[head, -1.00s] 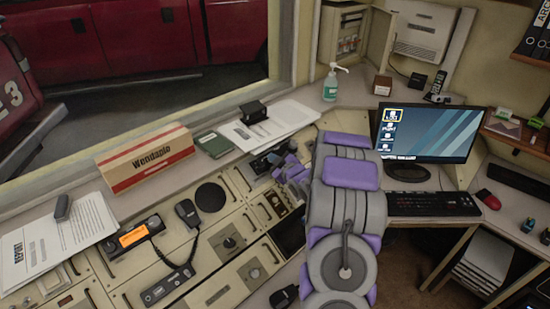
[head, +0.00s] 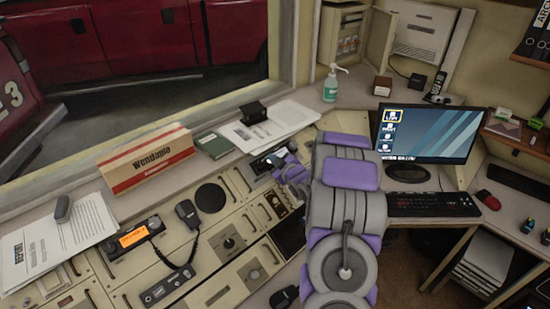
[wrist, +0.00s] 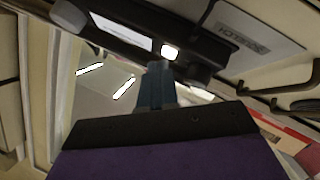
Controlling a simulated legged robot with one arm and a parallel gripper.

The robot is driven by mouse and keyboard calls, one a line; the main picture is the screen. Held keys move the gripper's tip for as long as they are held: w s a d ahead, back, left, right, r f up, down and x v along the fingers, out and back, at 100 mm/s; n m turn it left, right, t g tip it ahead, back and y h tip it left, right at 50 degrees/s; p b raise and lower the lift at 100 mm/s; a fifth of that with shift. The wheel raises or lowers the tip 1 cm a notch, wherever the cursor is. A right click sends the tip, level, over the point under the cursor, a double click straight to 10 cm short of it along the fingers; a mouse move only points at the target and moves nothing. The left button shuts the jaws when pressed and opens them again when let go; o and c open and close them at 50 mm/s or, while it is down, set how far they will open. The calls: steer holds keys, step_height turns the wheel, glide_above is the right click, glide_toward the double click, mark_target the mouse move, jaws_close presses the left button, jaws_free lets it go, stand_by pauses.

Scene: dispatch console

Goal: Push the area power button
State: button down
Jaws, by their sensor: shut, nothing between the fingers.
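My gripper (wrist: 158,85) is shut and empty. In the wrist view its fingertips are just below a small lit white button (wrist: 169,51) on a dark panel; I cannot tell whether they touch it. No readable label marks this button as the area power button. In the head view my gripper (head: 277,160) is low over the upper right part of the beige console (head: 222,215), and it hides the panel beneath it.
A label plate (wrist: 252,28) and dark handles lie right of the button. On the console are a radio unit (head: 133,237) and handset (head: 187,212). A Wendapie box (head: 148,160), green book (head: 214,146) and papers line the ledge. A monitor (head: 425,135) and keyboard (head: 433,204) stand right.

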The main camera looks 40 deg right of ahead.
steer(key=shift+s+r, duration=0.25)
steer(key=shift+r, duration=0.05)
steer(key=shift+r, duration=0.1)
steer(key=s+r+p, duration=0.2)
steer(key=r, duration=0.1)
steer(key=s+r, duration=0.1)
steer(key=shift+d+r+p, duration=0.15)
steer(key=shift+r+p, duration=0.25)
stand_by(0.6)
